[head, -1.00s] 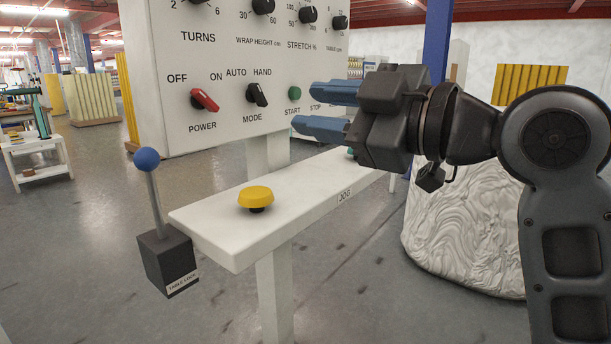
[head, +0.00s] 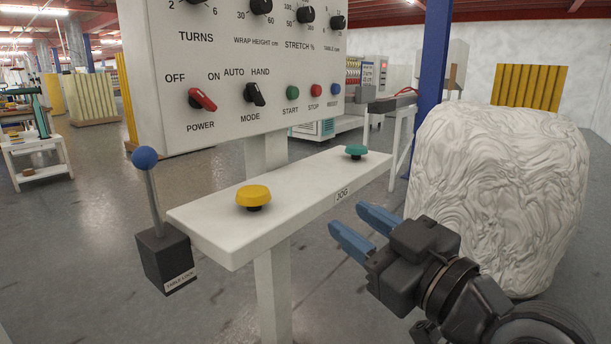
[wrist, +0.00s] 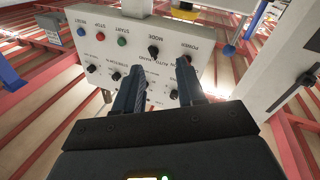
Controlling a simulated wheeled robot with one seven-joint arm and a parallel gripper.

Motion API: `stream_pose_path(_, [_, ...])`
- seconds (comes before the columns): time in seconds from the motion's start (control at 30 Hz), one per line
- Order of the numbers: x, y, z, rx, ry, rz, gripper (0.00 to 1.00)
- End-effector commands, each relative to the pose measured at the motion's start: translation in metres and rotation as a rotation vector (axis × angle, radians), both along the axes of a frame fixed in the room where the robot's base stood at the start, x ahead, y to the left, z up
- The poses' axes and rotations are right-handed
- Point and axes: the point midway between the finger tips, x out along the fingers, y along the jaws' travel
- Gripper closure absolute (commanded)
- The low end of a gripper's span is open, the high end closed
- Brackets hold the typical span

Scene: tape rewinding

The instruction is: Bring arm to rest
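My gripper (head: 364,231) is at the lower right of the head view, in front of and below the right part of the white jog shelf (head: 215,222). Its two blue fingers are apart with nothing between them. In the wrist view my gripper (wrist: 158,85) also shows open and empty, with the control panel (wrist: 110,70) beyond, upside down. In the head view the control panel (head: 222,60) stands above the shelf, with the red power knob (head: 203,100), black mode knob (head: 255,94), green start button (head: 292,92) and red stop button (head: 316,90).
The shelf carries a yellow button (head: 253,195) and a green button (head: 356,151). A blue-knobbed table lock lever (head: 155,200) stands at its left end. A large white wrapped load (head: 500,190) stands right, behind my gripper. The floor left of the lever is clear.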

Motion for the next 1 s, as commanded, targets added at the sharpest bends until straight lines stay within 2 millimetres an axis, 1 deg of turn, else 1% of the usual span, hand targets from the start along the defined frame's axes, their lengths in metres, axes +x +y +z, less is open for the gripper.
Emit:
stream_pose_path(0.03, [-0.009, -0.005, -0.022, 0.037, 0.040, -0.034, 0.61])
stream_pose_path(0.1, [-0.020, -0.015, -0.046, 0.084, 0.082, -0.086, 0.61])
stream_pose_path(0.27, [-0.054, -0.036, -0.097, 0.171, 0.167, -0.202, 0.61])
stream_pose_path(0.3, [-0.064, -0.041, -0.109, 0.189, 0.187, -0.230, 0.61])
stream_pose_path(0.37, [-0.080, -0.049, -0.126, 0.212, 0.213, -0.273, 0.61])
stream_pose_path(0.4, [-0.091, -0.055, -0.137, 0.225, 0.230, -0.301, 0.61])
stream_pose_path(0.47, [-0.109, -0.063, -0.153, 0.241, 0.256, -0.340, 0.61])
stream_pose_path(0.5, [-0.122, -0.068, -0.161, 0.252, 0.270, -0.366, 0.61])
stream_pose_path(0.57, [-0.141, -0.076, -0.174, 0.263, 0.290, -0.404, 0.61])
stream_pose_path(0.6, [-0.155, -0.081, -0.183, 0.268, 0.303, -0.428, 0.61])
stream_pose_path(0.67, [-0.176, -0.088, -0.193, 0.272, 0.321, -0.462, 0.61])
stream_pose_path(0.8, [-0.226, -0.105, -0.211, 0.274, 0.356, -0.531, 0.61])
stream_pose_path(0.87, [-0.247, -0.112, -0.215, 0.269, 0.366, -0.555, 0.61])
stream_pose_path(0.9, [-0.262, -0.115, -0.218, 0.264, 0.374, -0.570, 0.61])
stream_pose_path(1.0, [-0.297, -0.125, -0.220, 0.250, 0.390, -0.599, 0.61])
